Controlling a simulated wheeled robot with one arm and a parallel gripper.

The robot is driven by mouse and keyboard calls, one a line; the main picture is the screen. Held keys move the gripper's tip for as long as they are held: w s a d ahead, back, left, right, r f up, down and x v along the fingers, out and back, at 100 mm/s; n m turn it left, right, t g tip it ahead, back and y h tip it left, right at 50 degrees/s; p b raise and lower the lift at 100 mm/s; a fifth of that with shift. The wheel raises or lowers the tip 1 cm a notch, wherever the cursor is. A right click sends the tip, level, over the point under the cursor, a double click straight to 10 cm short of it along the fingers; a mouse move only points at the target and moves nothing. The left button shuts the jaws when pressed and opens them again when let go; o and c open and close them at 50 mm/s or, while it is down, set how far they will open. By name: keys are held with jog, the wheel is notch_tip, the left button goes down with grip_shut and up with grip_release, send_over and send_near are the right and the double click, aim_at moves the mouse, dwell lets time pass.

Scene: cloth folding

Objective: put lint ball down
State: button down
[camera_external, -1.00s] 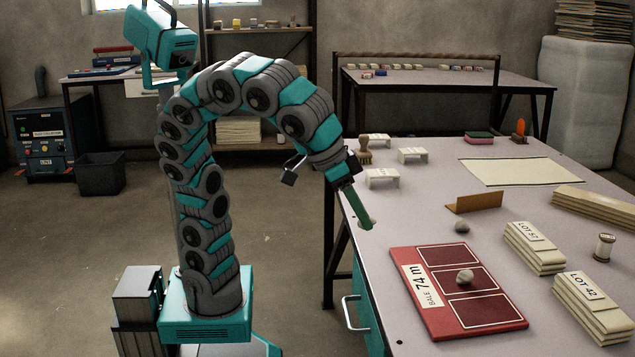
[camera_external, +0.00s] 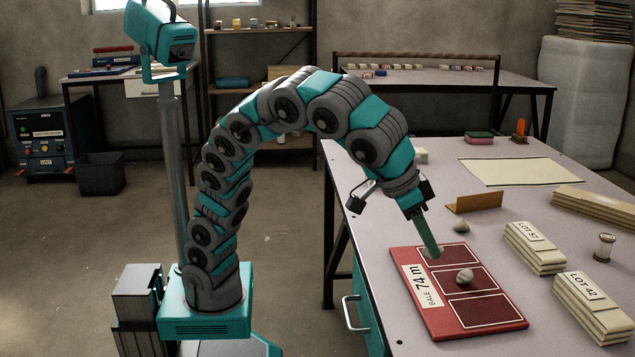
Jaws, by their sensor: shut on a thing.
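My gripper (camera_external: 434,254), with long green fingers, points down over the far compartment of the red board (camera_external: 418,318) marked "BALE 74 m". It is shut on a small pale lint ball, which shows only partly at the fingertips. I cannot tell whether that ball touches the board. A second grey lint ball (camera_external: 464,276) lies in the board's middle compartment. A third (camera_external: 461,227) lies on the table just behind the board. The near compartment is empty.
Folded cloth stacks marked LOT 57 (camera_external: 534,248) and LOT 42 (camera_external: 592,306) lie right of the board. A brown angled card (camera_external: 473,203) stands behind it. A thread spool (camera_external: 604,247) is at the right. A cream cloth (camera_external: 525,172) lies farther back.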

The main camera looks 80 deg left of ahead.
jog(key=shift+w+d+f, duration=0.1)
jog(key=shift+w+d, duration=0.55)
jog(key=shift+w, duration=0.15)
jog(key=shift+f, duration=1.7)
jog(key=c, duration=0.8)
grip_release()
jog(key=shift+c, duration=0.2)
jog(key=v, duration=1.2)
